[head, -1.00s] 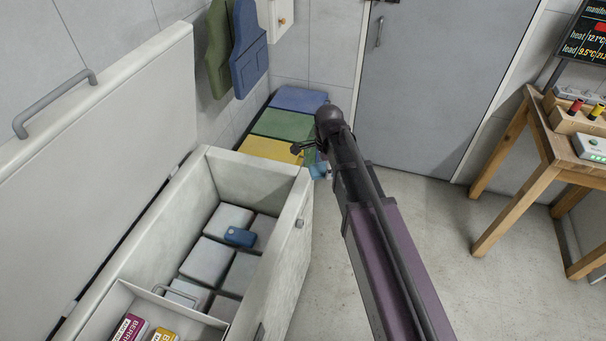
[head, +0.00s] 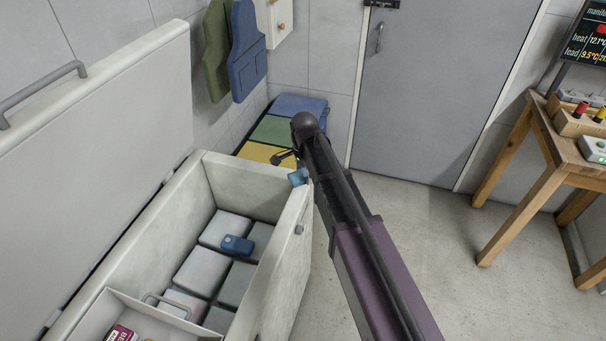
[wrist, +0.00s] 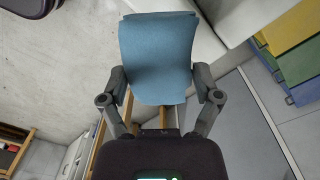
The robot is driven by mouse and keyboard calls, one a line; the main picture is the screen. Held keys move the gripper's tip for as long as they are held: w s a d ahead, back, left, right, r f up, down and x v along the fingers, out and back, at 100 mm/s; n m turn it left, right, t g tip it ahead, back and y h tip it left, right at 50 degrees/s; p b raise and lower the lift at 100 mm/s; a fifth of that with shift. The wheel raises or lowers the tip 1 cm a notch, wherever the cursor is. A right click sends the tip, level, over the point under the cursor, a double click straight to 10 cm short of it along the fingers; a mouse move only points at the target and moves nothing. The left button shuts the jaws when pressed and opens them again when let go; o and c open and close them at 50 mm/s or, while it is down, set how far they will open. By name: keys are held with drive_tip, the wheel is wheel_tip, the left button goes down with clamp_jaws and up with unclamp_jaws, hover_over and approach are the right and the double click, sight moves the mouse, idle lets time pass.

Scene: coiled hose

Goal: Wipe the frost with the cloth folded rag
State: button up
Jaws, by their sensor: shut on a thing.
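My gripper (wrist: 158,82) is shut on the folded rag (wrist: 157,50), a light blue cloth held between its two fingers in the wrist view. In the head view the rag (head: 298,177) shows small beside the far right corner of the open chest freezer (head: 292,262). My arm hides part of the area around it. I cannot tell whether the rag touches the freezer. I cannot make out a distinct patch of frost; the freezer's walls look pale and mottled.
The freezer lid (head: 95,105) stands open at the left. Inside are several pale blocks (head: 202,271) and a small blue device (head: 237,244). Coloured panels (head: 272,130) lie behind the freezer. A wooden table (head: 545,140) stands at the right. The floor (head: 430,260) between is clear.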

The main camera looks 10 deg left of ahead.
sight(304, 195)
drive_tip(key=shift+f+b, duration=3.65)
drive_tip(key=shift+f, duration=0.15)
drive_tip(key=shift+w+a+r, duration=0.15)
drive_tip(key=shift+a, duration=0.4)
drive_tip(key=shift+w+a, duration=0.2)
drive_tip(key=shift+a, duration=1.3)
drive_tip(key=shift+s+d, duration=0.2)
drive_tip(key=shift+d, duration=0.85)
drive_tip(key=shift+s+d, duration=0.2)
drive_tip(key=shift+d, duration=0.85)
wheel_tip(304, 195, up, 8)
drive_tip(key=p, duration=0.7)
drive_tip(key=shift+f+p, duration=0.25)
drive_tip(key=shift+p, duration=0.15)
drive_tip(key=shift+a, duration=0.1)
drive_tip(key=shift+f, duration=0.1)
